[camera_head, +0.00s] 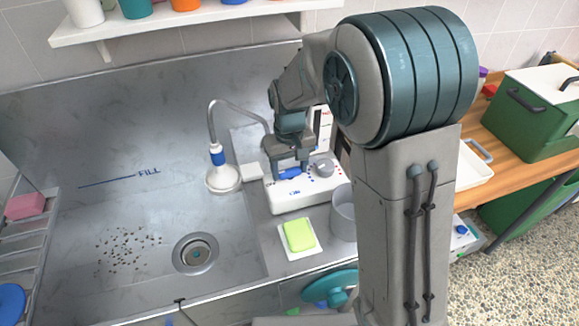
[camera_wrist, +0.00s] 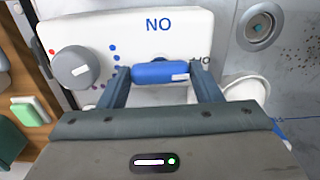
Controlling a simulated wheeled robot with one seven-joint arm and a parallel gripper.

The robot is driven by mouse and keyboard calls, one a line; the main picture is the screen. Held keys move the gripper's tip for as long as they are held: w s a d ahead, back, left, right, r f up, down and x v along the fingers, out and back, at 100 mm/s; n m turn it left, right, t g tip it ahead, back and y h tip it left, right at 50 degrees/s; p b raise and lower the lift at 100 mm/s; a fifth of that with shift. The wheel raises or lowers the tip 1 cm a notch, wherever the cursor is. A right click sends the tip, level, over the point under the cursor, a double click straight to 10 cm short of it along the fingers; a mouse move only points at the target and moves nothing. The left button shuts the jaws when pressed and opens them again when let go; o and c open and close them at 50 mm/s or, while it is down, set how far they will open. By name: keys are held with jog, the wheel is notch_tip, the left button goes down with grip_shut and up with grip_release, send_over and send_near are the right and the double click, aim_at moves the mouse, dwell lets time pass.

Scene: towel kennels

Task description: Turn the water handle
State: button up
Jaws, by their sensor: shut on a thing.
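The water handle is a blue bar (camera_head: 289,173) with a small white mark, on a white control box (camera_head: 295,201) at the back right of the sink. In the wrist view, the blue handle (camera_wrist: 160,72) lies crosswise between the two fingers of my gripper (camera_wrist: 163,78). The fingers touch both ends of it, so my gripper is shut on the handle. In the head view, my gripper (camera_head: 290,163) reaches down onto the box from above and partly hides the handle. A grey round knob (camera_wrist: 75,68) with red and blue dots beside it sits next to the handle.
A hand shower (camera_head: 223,179) on a bent hose stands left of the box. A yellow-green sponge (camera_head: 299,234) and a grey cup (camera_head: 343,215) are close in front. The steel basin with its drain (camera_head: 195,254) is open to the left. A shelf (camera_head: 190,23) hangs above.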

aim_at(290, 169)
jog(key=n+b, duration=0.1)
jog(key=n, duration=0.4)
jog(key=shift+n+b, duration=0.3)
jog(key=n, duration=0.5)
jog(key=shift+n, duration=0.4)
jog(key=o, duration=1)
jog(key=shift+r, duration=0.15)
notch_tip(290, 169, up, 14)
jog(key=shift+f+b, duration=0.2)
jog(key=shift+b, duration=0.1)
